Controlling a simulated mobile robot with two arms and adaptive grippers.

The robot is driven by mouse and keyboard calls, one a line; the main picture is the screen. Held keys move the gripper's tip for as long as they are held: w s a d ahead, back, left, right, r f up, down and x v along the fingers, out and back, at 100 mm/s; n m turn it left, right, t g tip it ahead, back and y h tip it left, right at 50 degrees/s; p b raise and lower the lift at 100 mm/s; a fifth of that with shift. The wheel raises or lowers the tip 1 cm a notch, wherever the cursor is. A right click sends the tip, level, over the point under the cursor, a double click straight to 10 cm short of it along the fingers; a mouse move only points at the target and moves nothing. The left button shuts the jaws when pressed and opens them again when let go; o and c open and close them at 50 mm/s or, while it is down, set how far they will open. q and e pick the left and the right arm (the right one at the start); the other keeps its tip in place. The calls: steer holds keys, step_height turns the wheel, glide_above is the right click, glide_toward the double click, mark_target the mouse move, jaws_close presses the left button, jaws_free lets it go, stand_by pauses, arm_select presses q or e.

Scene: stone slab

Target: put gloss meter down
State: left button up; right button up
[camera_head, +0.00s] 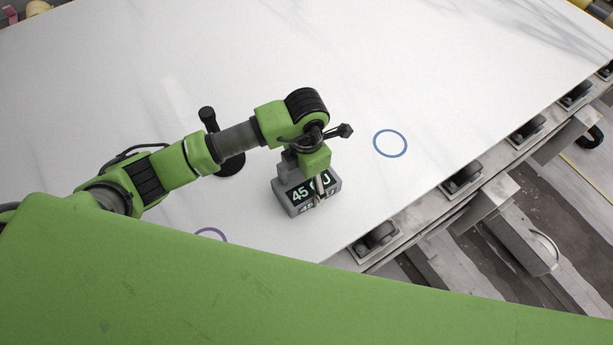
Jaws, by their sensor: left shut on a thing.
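The gloss meter (297,207) is a small grey box with a dark display showing pale digits, partly cut off by the gripper. It is over the white stone slab (440,60), near the slab's front right edge. My left gripper (319,186) points down at it from above and is shut on it. The gripper hides part of the meter's top and front. I cannot tell whether the meter's underside touches the slab. My right gripper is not in view.
A blue ring (390,143) is marked on the slab right of the meter. A purple ring (211,232) lies lower left, partly hidden by my green body. A black-handled tool (230,165) stands behind my left arm. The upper slab is clear.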

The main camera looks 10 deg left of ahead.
arm_select(q)
steer(key=shift+d, duration=0.1)
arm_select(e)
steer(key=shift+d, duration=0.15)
arm_select(q)
steer(key=shift+f, duration=0.2)
steer(key=o, duration=1.4)
steer(key=shift+o, duration=1.2)
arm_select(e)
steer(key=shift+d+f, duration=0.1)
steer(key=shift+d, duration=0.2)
arm_select(q)
steer(key=shift+r, duration=0.1)
